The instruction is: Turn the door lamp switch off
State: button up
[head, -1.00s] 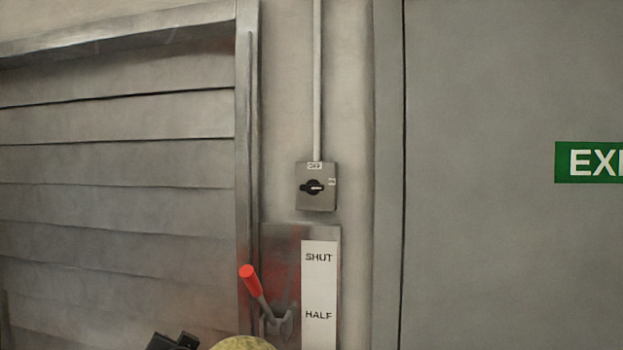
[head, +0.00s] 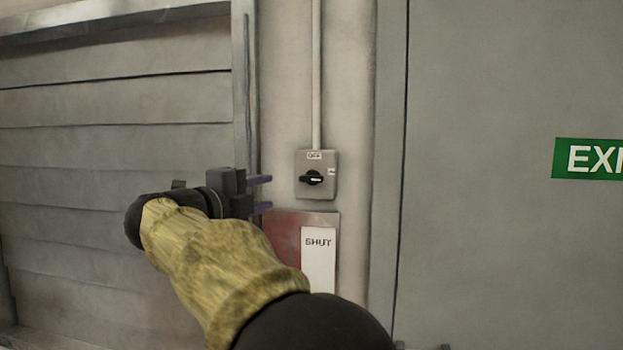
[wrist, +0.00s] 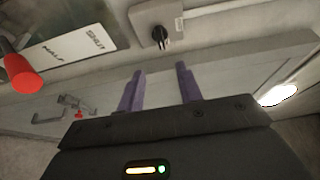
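The door lamp switch is a grey box (head: 316,174) on the wall below a conduit. Its black rotary knob (head: 311,177) has a white pointer mark aimed right, toward a small label on the right edge; an OFF label is at the top. The switch box also shows at the top of the wrist view (wrist: 155,22), with the knob (wrist: 160,38) turned toward the camera. My gripper (head: 260,193) is left of the box, its purple fingers pointing right. In the wrist view the two fingers (wrist: 160,88) are apart with nothing between them. The gripper is not touching the knob.
Below the switch is a plate with a SHUT label (head: 319,243); a red-handled lever (wrist: 22,72) is beside it in the wrist view. A louvred panel (head: 110,130) is left. A grey door (head: 480,240) with an EXIT sign (head: 590,159) is right.

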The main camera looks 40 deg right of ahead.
aim_at(309, 179)
jog(key=p+x, duration=0.7)
jog(key=x, duration=0.9)
jog(key=shift+w+d+p, duration=0.1)
jog(key=shift+d+p, duration=0.2)
jog(key=shift+w+d, duration=0.15)
jog(key=shift+d, duration=0.25)
jog(key=shift+f, duration=0.1)
grip_shut()
